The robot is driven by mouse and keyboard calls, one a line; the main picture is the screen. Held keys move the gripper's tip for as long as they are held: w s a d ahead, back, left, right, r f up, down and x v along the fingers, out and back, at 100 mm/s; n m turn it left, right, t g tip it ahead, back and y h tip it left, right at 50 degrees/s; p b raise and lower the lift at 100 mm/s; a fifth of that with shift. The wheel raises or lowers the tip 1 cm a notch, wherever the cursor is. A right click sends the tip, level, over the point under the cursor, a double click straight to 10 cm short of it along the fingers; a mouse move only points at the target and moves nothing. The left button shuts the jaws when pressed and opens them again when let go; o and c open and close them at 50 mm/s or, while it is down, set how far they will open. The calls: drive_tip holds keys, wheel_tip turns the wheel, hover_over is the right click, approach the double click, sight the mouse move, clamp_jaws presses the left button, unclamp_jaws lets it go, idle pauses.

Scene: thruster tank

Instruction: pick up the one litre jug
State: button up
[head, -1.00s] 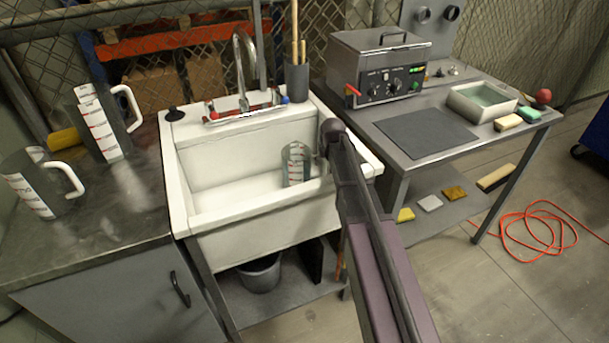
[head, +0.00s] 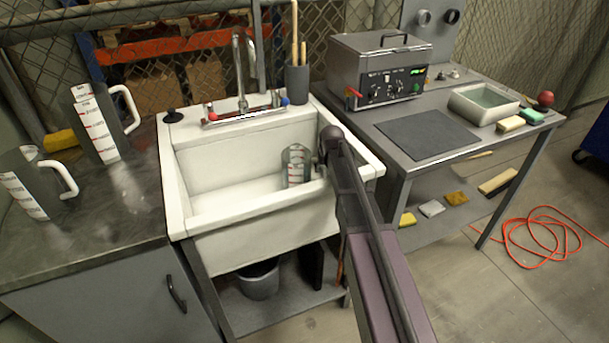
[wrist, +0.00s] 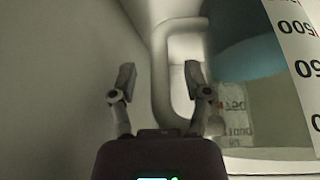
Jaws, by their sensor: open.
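A clear grey jug with a white scale stands in the sink (head: 210,205), near its right wall (head: 296,166). In the wrist view a jug with a printed scale (wrist: 297,65) fills the right side, its white handle (wrist: 160,85) towards me. My gripper (wrist: 160,78) is open, with the handle's upright bar between its fingers and the right finger overlapping the handle's opening. Whether the fingers touch it I cannot tell. In the head view my arm hides most of the gripper. Two larger-looking jugs with white handles, a rear one (head: 97,125) and a front one (head: 28,180), stand on the left counter.
The sink walls stand close around my gripper. A tap (head: 241,75) rises at the back of the sink. A bench on the right carries a metal bath (head: 380,65), a dark mat (head: 425,138) and a tray (head: 483,103). An orange cable (head: 540,240) lies on the floor.

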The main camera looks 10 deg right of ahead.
drive_tip(key=shift+c, duration=0.2)
clamp_jaws()
drive_tip(key=shift+r+p, duration=0.4)
drive_tip(key=shift+p, duration=0.05)
drive_tip(key=shift+r+p, duration=4.35)
drive_tip(key=shift+r, duration=0.25)
